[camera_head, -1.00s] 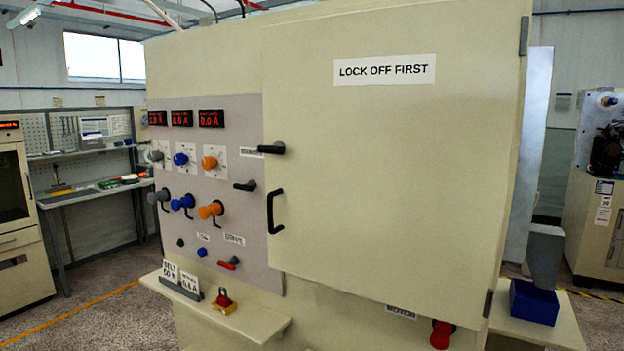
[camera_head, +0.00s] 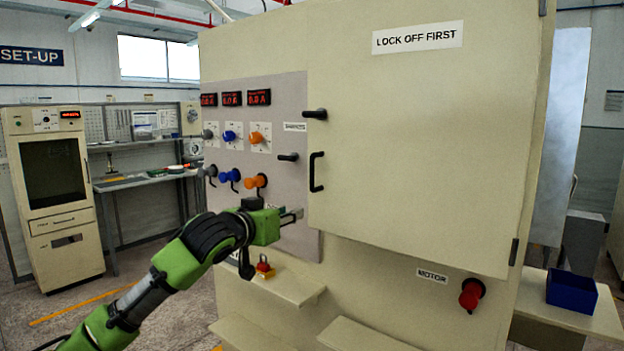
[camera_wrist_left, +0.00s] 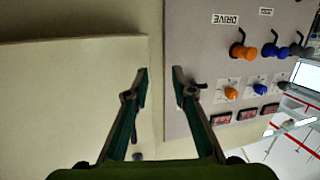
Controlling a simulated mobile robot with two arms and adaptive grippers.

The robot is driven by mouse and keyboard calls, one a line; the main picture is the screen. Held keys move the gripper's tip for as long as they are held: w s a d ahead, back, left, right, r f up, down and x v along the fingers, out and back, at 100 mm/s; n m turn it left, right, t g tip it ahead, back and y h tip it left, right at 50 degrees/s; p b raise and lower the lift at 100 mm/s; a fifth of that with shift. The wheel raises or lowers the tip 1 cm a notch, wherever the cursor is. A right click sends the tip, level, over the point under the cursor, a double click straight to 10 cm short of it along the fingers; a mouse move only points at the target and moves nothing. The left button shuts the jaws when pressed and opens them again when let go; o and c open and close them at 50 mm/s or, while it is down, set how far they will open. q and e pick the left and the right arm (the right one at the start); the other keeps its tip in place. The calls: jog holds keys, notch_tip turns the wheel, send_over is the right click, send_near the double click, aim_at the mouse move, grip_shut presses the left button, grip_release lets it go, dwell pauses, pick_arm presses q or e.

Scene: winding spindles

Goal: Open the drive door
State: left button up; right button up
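The cream drive door (camera_head: 430,150) is shut on the machine front and bears a "LOCK OFF FIRST" label. Its black vertical handle (camera_head: 316,172) is at the door's left edge. Black levers stand beside this edge, one higher (camera_head: 315,114) and one on the grey panel (camera_head: 288,157). My left gripper (camera_head: 297,213) is in front of the panel's lower right part, just below the handle. In the left wrist view its fingers (camera_wrist_left: 160,74) are apart, with the door (camera_wrist_left: 70,100) left of them and the panel (camera_wrist_left: 205,60) right. I see nothing held between them. My right gripper is out of view.
Coloured knobs (camera_head: 255,182) and red displays (camera_head: 232,98) are on the panel. A red and yellow padlock-like item (camera_head: 264,267) is on the ledge below. A red knob (camera_head: 471,294) projects below the door. A blue bin (camera_head: 571,291) stands at right.

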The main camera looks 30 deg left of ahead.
pick_arm(q)
jog(key=m+t, duration=0.1)
jog(key=t, duration=0.1)
send_near(311, 166)
jog(key=s, duration=0.4)
jog(key=w+p, duration=0.1)
jog(key=w, duration=0.3)
jog(key=w+a+p, duration=0.1)
jog(key=w+p, duration=0.1)
jog(key=w, duration=0.3)
jog(key=w+p, duration=0.2)
jog(key=w, duration=0.2)
jog(key=shift+w+a+r, duration=0.15)
jog(key=shift+a+r, duration=0.05)
jog(key=shift+r, duration=0.1)
jog(key=shift+w+a+f, duration=0.1)
jog(key=shift+w, duration=0.5)
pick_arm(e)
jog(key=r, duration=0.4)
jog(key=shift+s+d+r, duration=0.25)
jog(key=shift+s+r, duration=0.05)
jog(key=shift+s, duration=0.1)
pick_arm(q)
grip_shut()
